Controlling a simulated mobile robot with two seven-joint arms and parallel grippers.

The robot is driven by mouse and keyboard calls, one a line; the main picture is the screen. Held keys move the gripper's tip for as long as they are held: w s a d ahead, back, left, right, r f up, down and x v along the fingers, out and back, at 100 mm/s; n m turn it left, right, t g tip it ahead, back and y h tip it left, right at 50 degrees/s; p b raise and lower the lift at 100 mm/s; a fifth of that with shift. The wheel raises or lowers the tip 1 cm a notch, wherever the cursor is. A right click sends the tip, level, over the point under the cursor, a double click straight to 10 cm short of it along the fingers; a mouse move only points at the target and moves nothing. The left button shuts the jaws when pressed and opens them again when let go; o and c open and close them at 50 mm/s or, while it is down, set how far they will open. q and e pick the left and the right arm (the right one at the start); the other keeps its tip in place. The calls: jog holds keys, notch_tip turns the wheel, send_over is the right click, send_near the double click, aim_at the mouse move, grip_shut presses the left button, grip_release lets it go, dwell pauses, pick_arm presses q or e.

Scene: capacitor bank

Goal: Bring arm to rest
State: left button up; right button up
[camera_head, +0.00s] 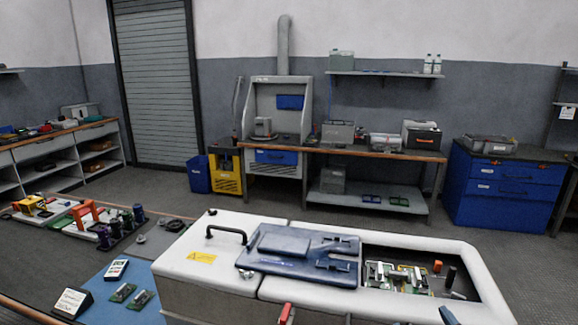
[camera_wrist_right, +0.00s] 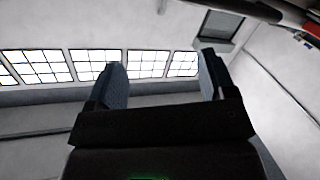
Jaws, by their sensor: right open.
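My right gripper (camera_wrist_right: 161,72) shows in the right wrist view. Its two blue-grey fingers stand wide apart with nothing between them. My left gripper cannot be made out in the head view. There, a white housing (camera_head: 222,268) with a black handle (camera_head: 226,233) stands in front of me. A dark blue cover plate (camera_head: 298,253) lies on its top. To its right, an open bay (camera_head: 420,280) shows green and metallic parts and an orange piece.
A blue mat (camera_head: 120,290) left of the housing holds small circuit boards (camera_head: 132,296) and handheld devices. Left of that is a bench with orange and dark parts. A workbench (camera_head: 370,153) and blue cabinet (camera_head: 505,185) stand at the back. The floor between is clear.

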jog(key=s+d+f+m+g+h, duration=0.1)
jog(key=s+d+f+m+g, duration=0.1)
jog(key=s+f+g, duration=0.7)
jog(key=s+d+f+m+g, duration=0.25)
jog(key=s+f+g, duration=0.3)
jog(key=s, duration=0.65)
jog(key=w+f+t, duration=0.7)
jog(key=f+t, duration=0.2)
jog(key=f, duration=0.2)
jog(key=shift+w+n+y, duration=0.4)
jog(key=shift+n, duration=0.05)
jog(key=shift+d+f, duration=0.1)
